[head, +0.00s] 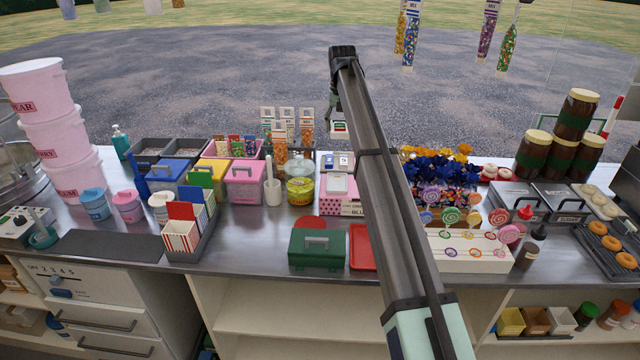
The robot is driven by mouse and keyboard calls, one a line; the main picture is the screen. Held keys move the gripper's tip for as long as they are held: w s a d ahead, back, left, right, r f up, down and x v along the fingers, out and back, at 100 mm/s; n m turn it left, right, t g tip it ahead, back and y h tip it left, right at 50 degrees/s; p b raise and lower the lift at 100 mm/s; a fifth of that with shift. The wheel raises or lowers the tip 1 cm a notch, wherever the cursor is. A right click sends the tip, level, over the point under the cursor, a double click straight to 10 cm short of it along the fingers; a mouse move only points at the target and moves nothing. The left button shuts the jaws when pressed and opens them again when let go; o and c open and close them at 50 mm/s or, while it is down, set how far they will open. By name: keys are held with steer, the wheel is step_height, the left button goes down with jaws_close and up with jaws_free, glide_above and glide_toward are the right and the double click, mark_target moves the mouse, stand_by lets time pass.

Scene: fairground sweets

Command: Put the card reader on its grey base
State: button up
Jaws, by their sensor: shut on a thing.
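My gripper (337,106) is in the air above the back edge of the counter, near the middle of the head view. It is shut on a small white thing (340,128) with green and red marks, which hangs just below the fingers. It looks like the card reader, but it is too small to be sure. Small white and blue items (329,160) sit on the counter below it. I cannot make out a grey base for certain; my arm hides part of the counter to the right.
A green cash box (317,250) and a red tray (361,260) are at the front middle. Lollipops in a white stand (468,252) and stacked jars (576,115) stand right.

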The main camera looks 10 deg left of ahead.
mark_target(337, 183)
steer(key=shift+a, duration=0.3)
steer(key=shift+f+m, duration=0.3)
steer(key=shift+f, duration=0.1)
step_height(337, 183, down, 19)
steer(key=p, duration=0.5)
steer(key=shift+d+p, duration=0.15)
steer(key=shift+p, duration=0.15)
steer(key=shift+f, duration=0.2)
steer(key=o, duration=1.4)
steer(key=shift+r, duration=0.1)
steer(key=r+b, duration=0.1)
steer(key=r, duration=0.3)
steer(key=s+r+b, duration=0.1)
steer(key=r, duration=0.3)
steer(key=r+b, duration=0.1)
steer(key=r, duration=0.3)
steer(key=shift+s+d, duration=0.1)
steer(key=shift+s, duration=0.1)
